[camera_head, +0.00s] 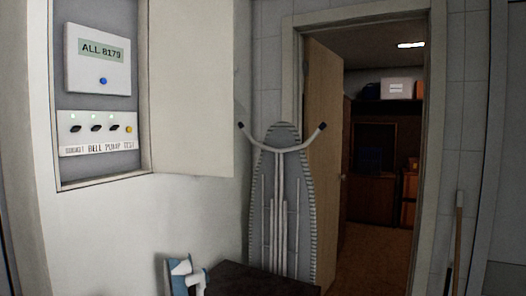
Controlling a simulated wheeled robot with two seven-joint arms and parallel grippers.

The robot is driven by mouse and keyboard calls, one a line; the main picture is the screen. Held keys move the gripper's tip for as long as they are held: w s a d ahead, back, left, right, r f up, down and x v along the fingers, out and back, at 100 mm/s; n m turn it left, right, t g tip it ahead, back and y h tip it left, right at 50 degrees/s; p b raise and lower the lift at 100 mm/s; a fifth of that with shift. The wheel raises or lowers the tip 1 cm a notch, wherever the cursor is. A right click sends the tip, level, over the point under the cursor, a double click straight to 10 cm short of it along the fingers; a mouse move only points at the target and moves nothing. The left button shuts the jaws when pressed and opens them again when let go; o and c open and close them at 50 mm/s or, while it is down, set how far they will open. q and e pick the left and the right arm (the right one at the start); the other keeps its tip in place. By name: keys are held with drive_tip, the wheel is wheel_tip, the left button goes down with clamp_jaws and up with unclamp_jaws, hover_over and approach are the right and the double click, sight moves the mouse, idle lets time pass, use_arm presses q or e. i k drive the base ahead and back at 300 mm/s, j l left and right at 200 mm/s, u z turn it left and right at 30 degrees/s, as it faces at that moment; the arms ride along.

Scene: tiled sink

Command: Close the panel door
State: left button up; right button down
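The panel door (194,85) is a pale flat door hinged at the right edge of a wall recess. It stands wide open, swung out to the right, with its top edge cut off by the frame. The open recess (60,181) holds a white display unit (98,60) reading "ALL 8179" with a blue button. Below it is a switch plate (98,132) with several dark switches, green lights and a yellow button. Neither of my grippers shows in the head view.
A blue-and-white object (180,270), perhaps an iron, stands at the bottom by a dark surface (262,281). An ironing board (281,215) leans upright right of the panel door. Further right are an open wooden room door (322,150) and a pole (457,240).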

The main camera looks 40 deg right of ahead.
sight(192, 48)
drive_tip(key=l, duration=0.9)
drive_tip(key=k+l, duration=0.15)
drive_tip(key=l, duration=0.75)
